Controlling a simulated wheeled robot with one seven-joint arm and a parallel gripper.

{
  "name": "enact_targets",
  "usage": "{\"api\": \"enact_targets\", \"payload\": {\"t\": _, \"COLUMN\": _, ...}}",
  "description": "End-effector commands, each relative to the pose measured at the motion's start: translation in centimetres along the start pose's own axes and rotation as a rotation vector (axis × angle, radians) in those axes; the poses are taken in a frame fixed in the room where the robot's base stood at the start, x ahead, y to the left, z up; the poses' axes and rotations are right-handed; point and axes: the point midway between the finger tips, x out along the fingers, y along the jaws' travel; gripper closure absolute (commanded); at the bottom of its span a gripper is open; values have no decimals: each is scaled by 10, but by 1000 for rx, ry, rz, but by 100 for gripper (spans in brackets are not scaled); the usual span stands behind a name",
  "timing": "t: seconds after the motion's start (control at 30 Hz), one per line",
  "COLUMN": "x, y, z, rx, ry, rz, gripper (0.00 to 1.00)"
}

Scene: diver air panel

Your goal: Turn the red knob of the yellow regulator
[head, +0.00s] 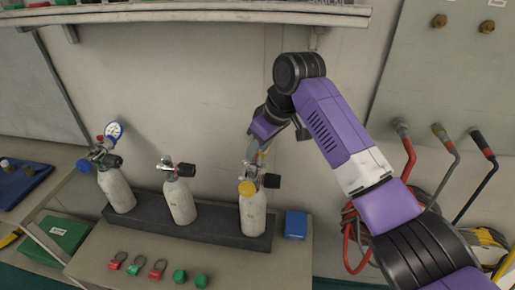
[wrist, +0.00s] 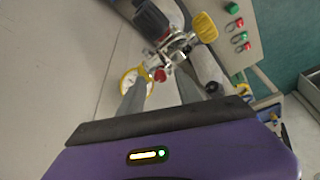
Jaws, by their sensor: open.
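The yellow regulator is on the valve of the right-hand cylinder (head: 254,216). Its yellow-rimmed gauge (wrist: 135,82) and small red knob (wrist: 160,75) show in the wrist view, with a yellow handwheel (wrist: 205,27) on the far side. In the head view the yellow handwheel (head: 247,188) faces out, and my gripper hides most of the regulator. My gripper (head: 254,157) is above and behind this valve, pointing down. In the wrist view its fingers (wrist: 163,80) are apart, with the red knob showing between the tips. I cannot tell whether they touch it.
Two more cylinders stand left in the dark rack (head: 150,226); the leftmost has a blue gauge (head: 114,130). A blue box (head: 296,224) is right of the rack. Red and green caps (head: 158,269) lie in front. A shelf (head: 200,14) overhangs; hoses hang at right.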

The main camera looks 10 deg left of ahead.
Motion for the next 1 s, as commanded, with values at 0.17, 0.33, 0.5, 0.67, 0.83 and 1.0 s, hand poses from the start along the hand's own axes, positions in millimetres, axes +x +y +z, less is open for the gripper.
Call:
{"api": "enact_targets", "payload": {"t": 0.17, "x": 10, "y": 0, "z": 0, "rx": -1, "ry": 1, "rz": 1, "gripper": 59}}
{"api": "enact_targets", "payload": {"t": 0.33, "x": 11, "y": 0, "z": 0, "rx": -2, "ry": 2, "rz": 1, "gripper": 59}}
{"api": "enact_targets", "payload": {"t": 0.5, "x": 11, "y": 0, "z": 0, "rx": -2, "ry": 2, "rz": 1, "gripper": 71}}
{"api": "enact_targets", "payload": {"t": 0.67, "x": 11, "y": 0, "z": 0, "rx": -2, "ry": 2, "rz": 1, "gripper": 100}}
{"api": "enact_targets", "payload": {"t": 0.83, "x": 11, "y": -1, "z": 0, "rx": 0, "ry": 1, "rz": 1, "gripper": 100}}
{"api": "enact_targets", "payload": {"t": 1.0, "x": 7, "y": -2, "z": -2, "rx": 60, "ry": 0, "rz": 24, "gripper": 100}}
